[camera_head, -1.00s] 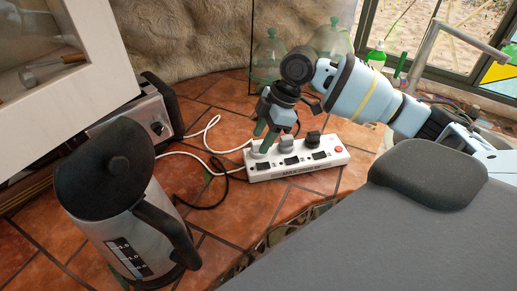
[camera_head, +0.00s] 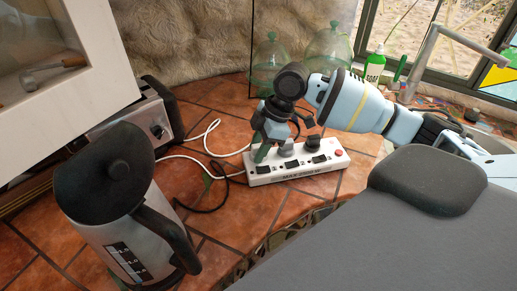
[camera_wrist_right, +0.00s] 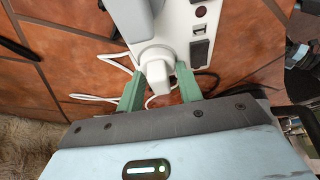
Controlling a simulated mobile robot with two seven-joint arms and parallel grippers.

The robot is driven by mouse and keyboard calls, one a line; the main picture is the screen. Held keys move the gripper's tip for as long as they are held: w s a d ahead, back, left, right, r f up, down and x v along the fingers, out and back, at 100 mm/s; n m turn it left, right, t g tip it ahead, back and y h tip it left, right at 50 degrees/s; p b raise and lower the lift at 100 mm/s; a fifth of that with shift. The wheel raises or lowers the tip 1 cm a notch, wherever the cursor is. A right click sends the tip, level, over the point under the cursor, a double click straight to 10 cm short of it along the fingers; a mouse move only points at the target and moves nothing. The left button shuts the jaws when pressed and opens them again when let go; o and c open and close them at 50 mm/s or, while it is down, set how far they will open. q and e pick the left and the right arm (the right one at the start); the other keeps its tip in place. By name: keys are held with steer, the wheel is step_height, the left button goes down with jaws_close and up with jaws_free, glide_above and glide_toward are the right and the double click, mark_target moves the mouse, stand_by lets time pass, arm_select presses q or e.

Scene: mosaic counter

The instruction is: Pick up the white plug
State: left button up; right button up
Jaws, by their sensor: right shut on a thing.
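The white plug (camera_wrist_right: 158,73) is at the end of the white power strip (camera_wrist_right: 176,18) in the right wrist view. My right gripper (camera_wrist_right: 160,88) is shut on it, with one green finger on each side. In the head view the right gripper (camera_head: 267,149) reaches down to the left end of the power strip (camera_head: 322,167), and its fingers mostly hide the plug. I cannot tell whether the plug is still seated in its socket. My left gripper is not in view.
A kettle (camera_head: 118,215) stands at the front left, with a toaster (camera_head: 140,125) behind it. A black plug (camera_head: 313,142) sits in the strip, and a white cable (camera_head: 190,156) runs left over the tiles. Glass jars and a green bottle (camera_head: 375,65) stand behind my arm.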

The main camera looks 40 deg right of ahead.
mark_target(254, 146)
steer(key=shift+r, duration=0.55)
step_height(254, 146, up, 2)
steer(key=shift+r, duration=0.15)
steer(key=s+a, duration=0.1)
steer(key=s, duration=0.7)
steer(key=s+a+r, duration=0.1)
steer(key=s+a, duration=0.1)
steer(key=s, duration=0.5)
steer(key=shift+s+a+r, duration=0.25)
steer(key=shift+s+a, duration=0.05)
steer(key=shift+s, duration=0.05)
steer(key=shift+w, duration=0.15)
